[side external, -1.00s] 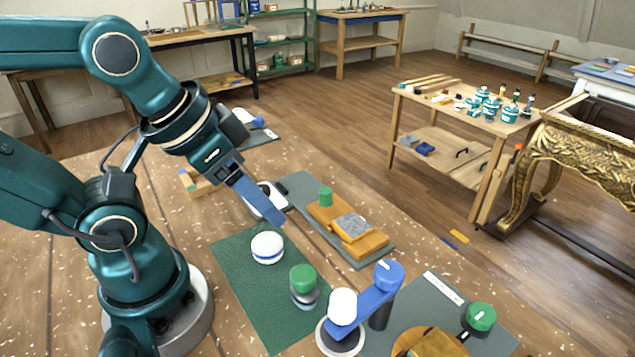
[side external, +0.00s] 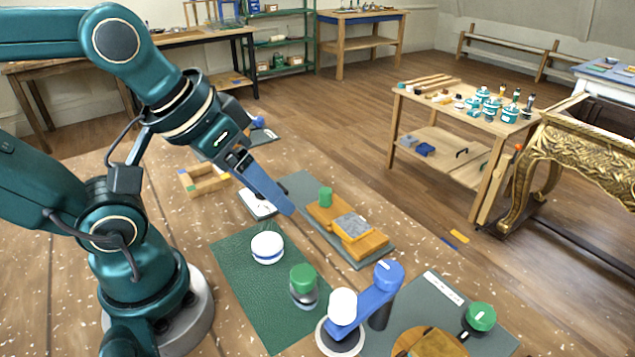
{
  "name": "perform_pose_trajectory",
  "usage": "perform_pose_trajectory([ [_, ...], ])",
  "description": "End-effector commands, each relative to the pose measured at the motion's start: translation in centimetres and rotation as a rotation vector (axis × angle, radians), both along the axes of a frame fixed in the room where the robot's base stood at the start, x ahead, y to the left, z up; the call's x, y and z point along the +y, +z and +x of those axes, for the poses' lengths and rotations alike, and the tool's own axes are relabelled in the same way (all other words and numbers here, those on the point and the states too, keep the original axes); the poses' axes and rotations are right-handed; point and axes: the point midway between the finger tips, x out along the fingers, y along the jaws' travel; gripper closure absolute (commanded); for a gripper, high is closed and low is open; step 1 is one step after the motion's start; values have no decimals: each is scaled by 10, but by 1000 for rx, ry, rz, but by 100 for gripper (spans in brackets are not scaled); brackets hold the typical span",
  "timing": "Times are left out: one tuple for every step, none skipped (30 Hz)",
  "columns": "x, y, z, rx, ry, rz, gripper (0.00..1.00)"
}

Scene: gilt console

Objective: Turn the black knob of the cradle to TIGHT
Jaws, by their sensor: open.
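My gripper (side external: 292,211) shows as a long blue finger pointing down and right, above the table near the grey mat's left edge. The fingers are seen edge-on, with nothing visible held. I cannot make out a knob that is clearly black. At lower right, a round wooden piece (side external: 402,344) carries a wooden block (side external: 440,345), cut off by the frame edge. Beside it, a green knob (side external: 481,316) with a white mark sits by a short black part (side external: 464,333); this may be the cradle. My gripper is well apart from it, up and left.
A white knob (side external: 342,306) and a blue arm with a blue top (side external: 389,275) stand between. A green-topped piece (side external: 303,280) and a white disc (side external: 267,244) sit on the green mat (side external: 240,272). Wooden blocks (side external: 365,243) lie on a grey mat (side external: 296,184).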

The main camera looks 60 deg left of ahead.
Motion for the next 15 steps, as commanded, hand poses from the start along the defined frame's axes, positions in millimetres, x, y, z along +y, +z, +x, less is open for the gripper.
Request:
perform_pose_trajectory([
  [3, 6, 9, 4, 71, -30, 29],
  [5, 9, 13, 12, 116, -48, 29],
  [9, 11, 20, 20, 177, -70, 29],
  [13, 13, 25, 29, 222, -85, 29],
  [16, 13, 30, 38, 266, -100, 29],
  [21, 14, 37, 51, 327, -119, 29],
  [26, 15, 42, 62, 375, -133, 29],
  [31, 14, 47, 74, 424, -147, 29],
  [39, 14, 55, 89, 489, -165, 29],
  [45, 12, 60, 101, 541, -179, 29],
  [52, 11, 66, 113, 596, -192, 29],
  [62, 8, 73, 131, 666, -209, 29],
  [70, 5, 78, 144, 720, -222, 29],
  [78, 2, 83, 158, 773, -235, 29],
  [90, -3, 88, 176, 842, -250, 29],
])
